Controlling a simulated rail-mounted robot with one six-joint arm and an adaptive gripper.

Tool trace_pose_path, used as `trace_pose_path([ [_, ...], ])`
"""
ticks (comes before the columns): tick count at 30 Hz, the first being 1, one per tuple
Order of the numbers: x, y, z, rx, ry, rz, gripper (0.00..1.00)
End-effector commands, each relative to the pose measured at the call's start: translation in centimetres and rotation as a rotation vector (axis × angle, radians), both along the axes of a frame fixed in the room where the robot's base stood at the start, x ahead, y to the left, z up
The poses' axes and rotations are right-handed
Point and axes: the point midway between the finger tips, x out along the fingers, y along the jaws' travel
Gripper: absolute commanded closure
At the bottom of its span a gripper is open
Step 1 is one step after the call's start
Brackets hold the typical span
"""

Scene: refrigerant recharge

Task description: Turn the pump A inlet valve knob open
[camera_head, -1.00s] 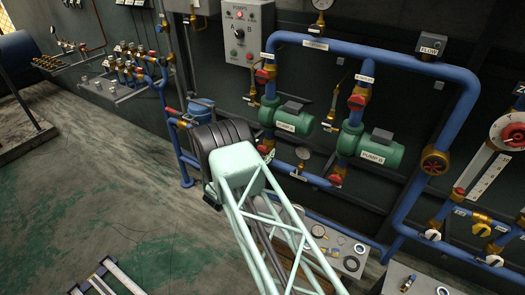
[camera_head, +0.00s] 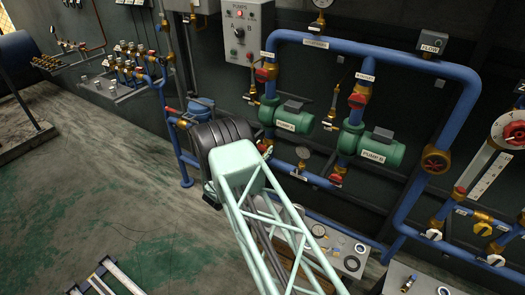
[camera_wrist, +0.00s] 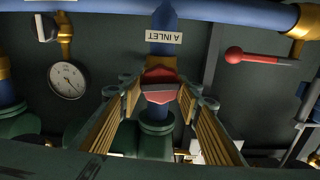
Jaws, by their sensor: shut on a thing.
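The red pump A inlet valve knob (camera_wrist: 160,88) is in the middle of the wrist view, just by the blue pipe with the "A INLET" label (camera_wrist: 164,37). My gripper (camera_wrist: 161,92) has one ribbed finger on each side of the knob and is shut on it. The knob's far side and its exact contact with the fingertips are hard to make out. In the head view, green pump A (camera_head: 290,119) is in the middle.
Pump B (camera_head: 375,150) stands right of pump A. In the wrist view, a pressure gauge (camera_wrist: 67,80) is at the left and a red ball-ended lever (camera_wrist: 236,54) at the right. Blue pipes (camera_wrist: 80,24) run close above. The floor at left (camera_head: 100,210) is mostly clear.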

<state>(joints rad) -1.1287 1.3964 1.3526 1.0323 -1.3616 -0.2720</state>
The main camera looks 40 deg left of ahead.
Motion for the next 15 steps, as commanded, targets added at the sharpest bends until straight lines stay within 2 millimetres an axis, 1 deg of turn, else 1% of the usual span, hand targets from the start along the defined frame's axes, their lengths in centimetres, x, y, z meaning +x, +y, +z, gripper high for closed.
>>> trace_pose_path([
  [15,-0.04,0.17,-0.18,-0.367,-0.049,0.000,0.79],
])
